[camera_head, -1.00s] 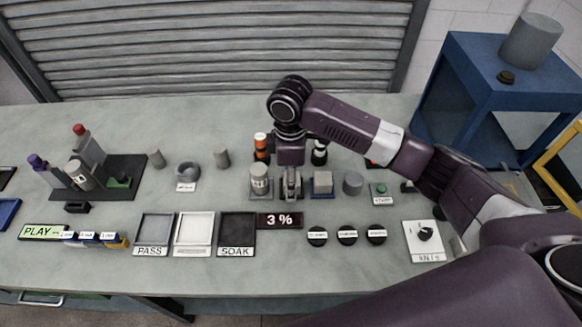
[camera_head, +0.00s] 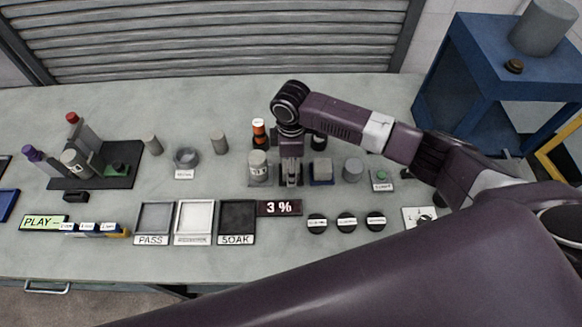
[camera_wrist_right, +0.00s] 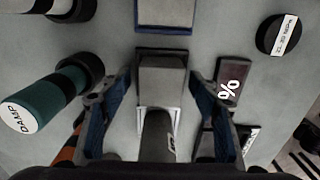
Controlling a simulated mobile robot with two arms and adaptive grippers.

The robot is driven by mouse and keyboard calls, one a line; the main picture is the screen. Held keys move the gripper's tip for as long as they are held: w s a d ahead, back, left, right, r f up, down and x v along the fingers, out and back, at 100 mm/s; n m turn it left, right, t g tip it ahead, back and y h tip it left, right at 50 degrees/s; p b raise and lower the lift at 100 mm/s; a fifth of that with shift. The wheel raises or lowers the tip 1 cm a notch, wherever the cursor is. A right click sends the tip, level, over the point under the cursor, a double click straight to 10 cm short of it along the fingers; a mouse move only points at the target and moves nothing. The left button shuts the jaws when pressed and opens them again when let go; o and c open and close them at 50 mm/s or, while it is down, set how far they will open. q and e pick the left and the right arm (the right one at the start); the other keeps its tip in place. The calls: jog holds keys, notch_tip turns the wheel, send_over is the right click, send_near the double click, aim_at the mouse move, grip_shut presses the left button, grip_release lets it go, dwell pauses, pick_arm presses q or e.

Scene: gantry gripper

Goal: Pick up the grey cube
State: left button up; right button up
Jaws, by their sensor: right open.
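My right gripper (camera_head: 291,178) points down at the table, between a pale labelled cylinder (camera_head: 258,170) and a grey cube (camera_head: 321,170) on a blue-edged base. In the right wrist view my right gripper (camera_wrist_right: 160,82) is open. A grey block (camera_wrist_right: 162,75) on a dark base lies between its fingers, with gaps on both sides. A second grey block (camera_wrist_right: 165,12) on a blue-edged base is cut off at the top of that view. I cannot tell for certain which block is the task's cube. My left gripper is not in view.
A teal DAMP bottle (camera_wrist_right: 45,100) stands close to one finger in the wrist view. A grey cylinder (camera_head: 352,171) and green button (camera_head: 381,177) stand right of the cube.

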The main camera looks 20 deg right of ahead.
jog(key=shift+s, duration=0.1)
jog(key=shift+c, duration=1.1)
jog(key=c, duration=1.3)
jog(key=shift+r, duration=0.1)
